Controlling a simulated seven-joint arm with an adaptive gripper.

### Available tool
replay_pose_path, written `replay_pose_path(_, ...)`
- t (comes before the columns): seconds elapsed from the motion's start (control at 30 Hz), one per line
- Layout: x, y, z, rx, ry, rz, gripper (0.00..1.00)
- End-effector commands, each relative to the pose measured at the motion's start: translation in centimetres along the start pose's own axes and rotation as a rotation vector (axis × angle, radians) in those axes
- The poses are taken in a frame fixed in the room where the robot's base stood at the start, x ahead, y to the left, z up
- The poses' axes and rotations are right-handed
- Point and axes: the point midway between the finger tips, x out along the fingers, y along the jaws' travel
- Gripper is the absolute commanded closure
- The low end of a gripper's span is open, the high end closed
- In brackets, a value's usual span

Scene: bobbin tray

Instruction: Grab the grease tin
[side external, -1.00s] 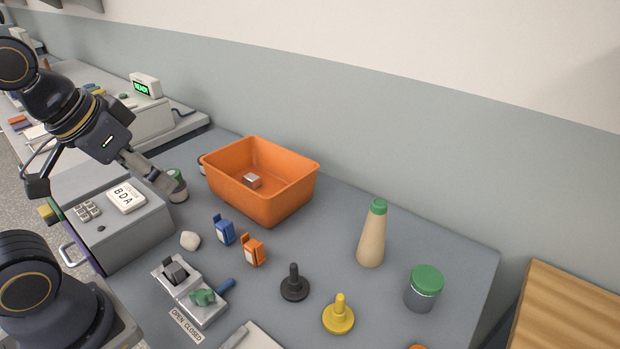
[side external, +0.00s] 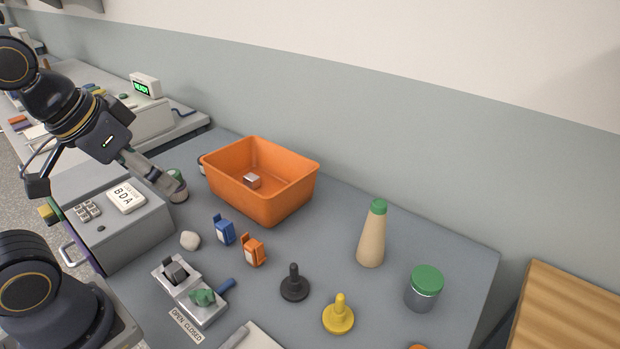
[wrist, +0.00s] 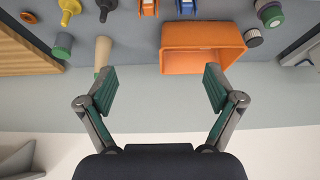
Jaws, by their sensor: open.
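A grey tin with a green lid (side external: 424,289) stands upright at the right end of the grey bench; it shows at the left in the wrist view (wrist: 63,45). A second green-topped round container (side external: 175,175) is partly hidden behind my gripper at the left; it seems to be at the upper right in the wrist view (wrist: 270,13). No label shows which is the grease tin. My gripper (wrist: 160,74) is open and empty, fingers wide apart. In the side view my gripper (side external: 179,192) is left of the orange bin, far from the right-hand tin.
An orange bin (side external: 222,190) holds a small metal block. A tan bottle (side external: 371,240) stands left of the right-hand tin, with black (side external: 294,287) and yellow (side external: 339,318) knobbed pieces in front. A grey keypad box (side external: 128,235) is below my arm.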

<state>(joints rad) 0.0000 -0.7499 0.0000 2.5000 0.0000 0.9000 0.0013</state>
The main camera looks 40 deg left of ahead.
Motion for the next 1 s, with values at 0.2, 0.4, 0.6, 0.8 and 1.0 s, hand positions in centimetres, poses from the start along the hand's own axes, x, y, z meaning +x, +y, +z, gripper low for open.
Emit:
replay_pose_path(0.2, -2.3, 0.5, -5.6, 0.110, 0.122, -0.008, 0.09)
replay_pose_path(0.4, -1.6, 5.6, -15.6, 0.337, 0.169, 0.040, 0.09)
replay_pose_path(0.6, 4.4, 15.6, -22.7, 0.568, 0.150, 0.162, 0.09)
replay_pose_path(0.8, 13.2, 26.6, -22.9, 0.728, 0.066, 0.303, 0.09)
replay_pose_path(1.0, 19.3, 32.3, -18.3, 0.800, -0.055, 0.379, 0.09)
